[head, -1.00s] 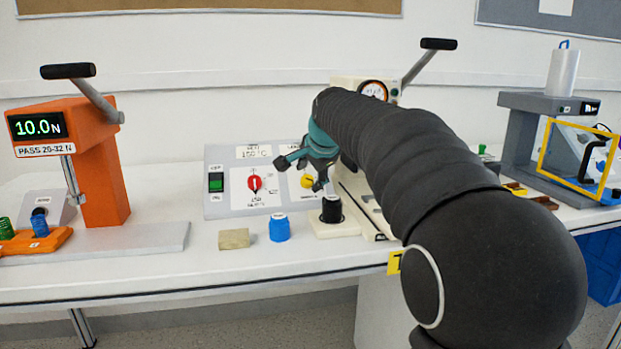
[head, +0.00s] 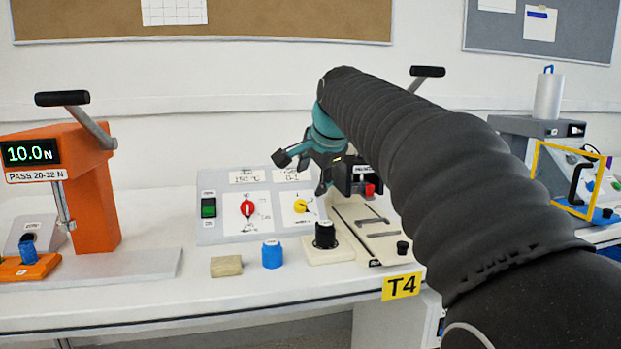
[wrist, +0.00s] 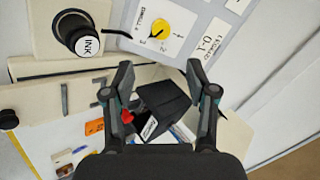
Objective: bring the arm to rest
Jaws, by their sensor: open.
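My gripper (head: 300,172) is open and empty in the head view, raised above the control panel (head: 215,232). The panel carries a red rotary knob (head: 247,208), a yellow rotary knob (head: 300,206) and a green switch (head: 208,208). In the wrist view the two fingers of my gripper (wrist: 158,90) are spread apart, with the yellow knob (wrist: 156,22) beyond them and clear of both. A black box-shaped part (wrist: 163,108) shows between and below the fingers. My dark sleeved arm covers much of the right side of the head view.
A blue cap (head: 272,254), a tan block (head: 226,266) and a black-topped ink stamp (head: 325,236) stand at the bench front. An orange press (head: 95,200) is at left. A yellow-framed fixture (head: 565,180) is at right. The white bench front has free room.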

